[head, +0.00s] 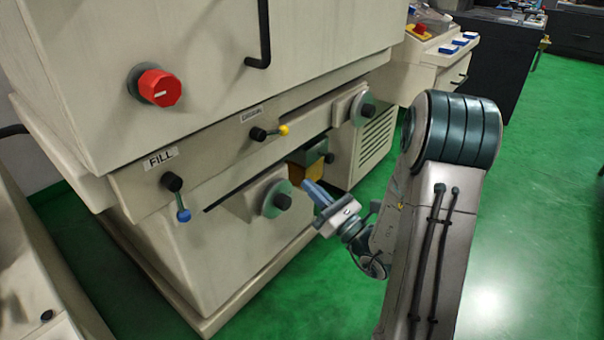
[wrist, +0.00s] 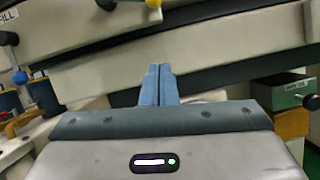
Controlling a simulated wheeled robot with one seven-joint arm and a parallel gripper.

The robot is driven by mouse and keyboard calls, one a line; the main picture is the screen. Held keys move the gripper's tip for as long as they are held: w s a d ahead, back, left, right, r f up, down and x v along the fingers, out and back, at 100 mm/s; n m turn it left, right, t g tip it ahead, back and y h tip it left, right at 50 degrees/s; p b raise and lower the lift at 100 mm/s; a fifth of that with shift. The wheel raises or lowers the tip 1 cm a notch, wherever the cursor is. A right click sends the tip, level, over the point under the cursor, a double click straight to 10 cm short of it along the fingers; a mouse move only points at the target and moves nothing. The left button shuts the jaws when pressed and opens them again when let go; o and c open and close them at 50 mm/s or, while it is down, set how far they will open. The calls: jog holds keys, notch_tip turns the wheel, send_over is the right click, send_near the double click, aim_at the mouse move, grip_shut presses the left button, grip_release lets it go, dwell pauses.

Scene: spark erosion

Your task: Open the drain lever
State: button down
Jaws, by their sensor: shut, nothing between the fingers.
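A lever with a yellow knob (head: 284,130) is on the machine's front rail, below a small label (head: 251,115) whose text I cannot read clearly. Its arm points right, nearly level. The yellow knob also shows at the top edge of the wrist view (wrist: 153,3). To its left, under a FILL label (head: 161,158), a second lever with a blue knob (head: 183,215) points down. My gripper (head: 312,187) is in front of the machine, lower right of the yellow knob and apart from it. Its blue fingers (wrist: 159,72) are shut together and empty.
Two handwheels, one near (head: 278,199) and one farther right (head: 362,108), jut from the machine front. A dark green box with a black knob (head: 329,157) sits on a yellow block behind my gripper. A red knob (head: 158,88) is upper left. Green floor is clear at right.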

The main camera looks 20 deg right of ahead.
aim_at(278, 137)
jog(key=shift+w+a+r, duration=0.6)
jog(key=shift+w+r, duration=0.55)
jog(key=shift+r, duration=0.1)
jog(key=shift+w+a+r, duration=0.65)
jog(key=shift+w+r, duration=0.55)
jog(key=shift+r, duration=0.05)
jog(key=shift+w+a+r, duration=0.6)
jog(key=shift+w+r, duration=0.55)
jog(key=shift+r, duration=0.1)
jog(key=shift+w+d+r+n+g+y, duration=0.15)
jog(key=shift+d+r+n+y, duration=0.1)
jog(key=shift+r+n, duration=0.3)
jog(key=shift+w+d+r+n+g+y, duration=0.15)
jog(key=shift+r+n+y, duration=0.15)
jog(key=shift+n, duration=0.35)
jog(key=shift+r, duration=0.1)
